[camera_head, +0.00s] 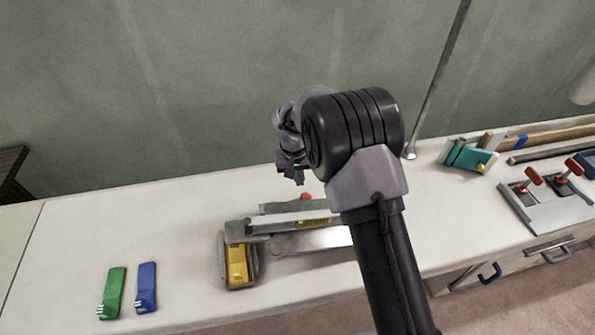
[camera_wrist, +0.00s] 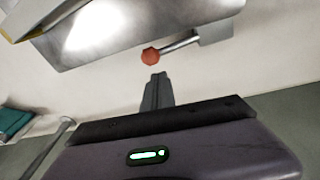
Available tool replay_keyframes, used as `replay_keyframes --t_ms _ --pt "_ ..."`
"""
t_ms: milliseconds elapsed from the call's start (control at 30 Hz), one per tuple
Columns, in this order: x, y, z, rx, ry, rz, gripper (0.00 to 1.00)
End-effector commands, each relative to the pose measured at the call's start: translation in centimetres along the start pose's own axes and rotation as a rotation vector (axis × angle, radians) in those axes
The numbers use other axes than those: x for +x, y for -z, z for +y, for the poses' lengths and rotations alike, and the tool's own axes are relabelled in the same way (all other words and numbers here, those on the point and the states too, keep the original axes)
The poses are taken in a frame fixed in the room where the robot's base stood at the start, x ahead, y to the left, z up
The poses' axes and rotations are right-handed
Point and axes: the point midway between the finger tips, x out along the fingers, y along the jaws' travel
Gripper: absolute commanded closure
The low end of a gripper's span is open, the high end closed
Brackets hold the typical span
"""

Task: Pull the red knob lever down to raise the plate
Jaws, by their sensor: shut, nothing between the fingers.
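The red knob (camera_wrist: 151,56) sits at the end of a short metal lever (camera_wrist: 180,44) in the wrist view. The lever runs to a grey block (camera_wrist: 213,33). The shiny metal plate (camera_wrist: 95,28) is beside it; in the head view the plate (camera_head: 312,241) lies low on the white counter, partly behind my arm. A bit of the red knob (camera_head: 306,196) shows in the head view. My gripper (camera_wrist: 157,80) is shut and empty, its tips close to the knob with a small gap in the picture. In the head view my gripper (camera_head: 293,175) hangs above the knob.
A yellow part (camera_head: 238,265) stands at the fixture's left end. Green (camera_head: 112,293) and blue (camera_head: 147,288) pieces lie at the left. A teal clamp (camera_head: 470,157) and a panel with red-handled levers (camera_head: 553,193) are at the right. A thin pole (camera_head: 437,78) rises from the counter.

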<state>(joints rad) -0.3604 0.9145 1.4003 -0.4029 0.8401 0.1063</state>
Motion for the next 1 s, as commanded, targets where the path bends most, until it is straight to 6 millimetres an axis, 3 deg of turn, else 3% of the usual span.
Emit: replay_keyframes --t_ms 200,600,800,1000 --pt "2.1 -1.2 0.5 0.001 0.000 0.000 1.00" --pt "2.4 -1.4 0.6 0.001 0.000 0.000 1.00" --pt "4.5 -1.8 1.4 0.001 0.000 -0.001 1.00" --pt "4.7 -2.0 1.5 0.000 -0.001 -0.005 1.00"
